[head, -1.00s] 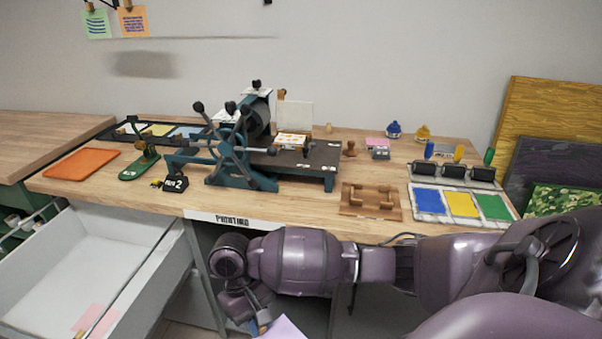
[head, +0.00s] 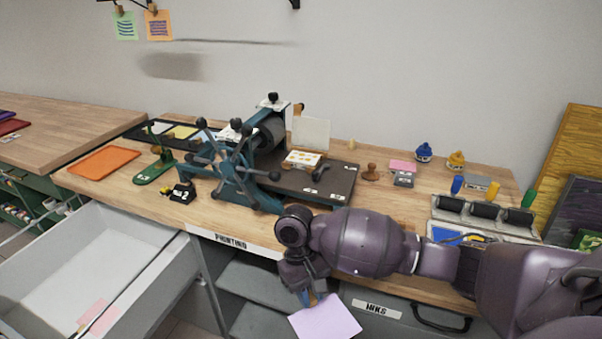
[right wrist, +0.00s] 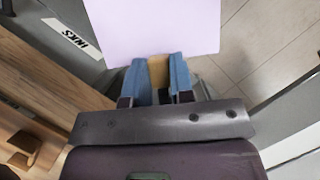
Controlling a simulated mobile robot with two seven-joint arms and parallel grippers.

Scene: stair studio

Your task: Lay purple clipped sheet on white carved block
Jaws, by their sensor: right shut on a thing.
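The purple clipped sheet (head: 326,318) hangs from my right gripper (head: 309,299), in front of the bench's front edge and below its top. In the right wrist view, the blue fingertips (right wrist: 158,73) are shut on a tan clip at the sheet's edge, and the pale purple sheet (right wrist: 155,28) extends beyond them. The white carved block (head: 303,159), with orange marks on top, lies on the dark bed of the press, behind and above the gripper in the head view. The sheet is well apart from it. My left gripper is not in view.
The press (head: 240,165) with its spoked wheel stands left of the block. An upright pale panel (head: 311,133) stands just behind the block. An open drawer (head: 85,255) juts out at left. Ink rollers (head: 485,212) stand at right. My right forearm hides part of the bench front.

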